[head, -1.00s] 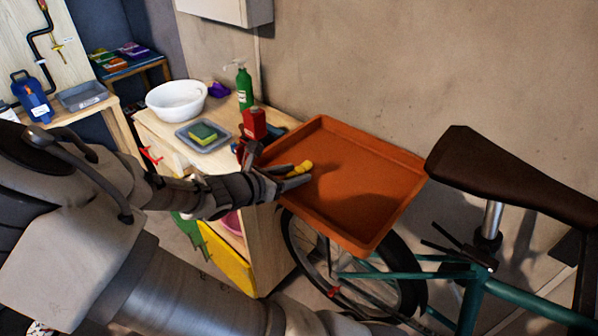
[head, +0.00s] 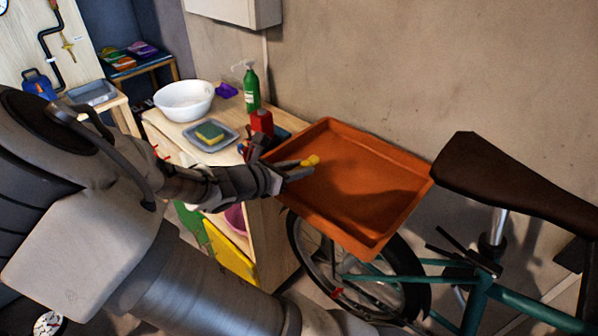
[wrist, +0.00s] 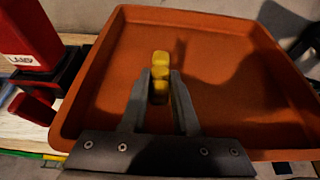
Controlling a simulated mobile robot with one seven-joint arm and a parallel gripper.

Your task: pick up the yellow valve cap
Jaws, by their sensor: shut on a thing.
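The yellow valve cap (wrist: 159,72) is small and lumpy, and sits between the fingertips of my gripper (wrist: 161,78) in the wrist view. One end of it sticks out past the tips. In the head view the cap (head: 311,160) shows at the end of my gripper (head: 300,170), over the left part of the orange tray (head: 375,165). The fingers are shut on it. I cannot tell exactly how far it is above the tray floor.
A red container (head: 261,122) stands just left of the tray, close to my gripper. A grey dish with a sponge (head: 210,131), a white bowl (head: 184,101) and a green pump bottle (head: 251,88) are on the bench. A bicycle saddle (head: 510,180) is at the right.

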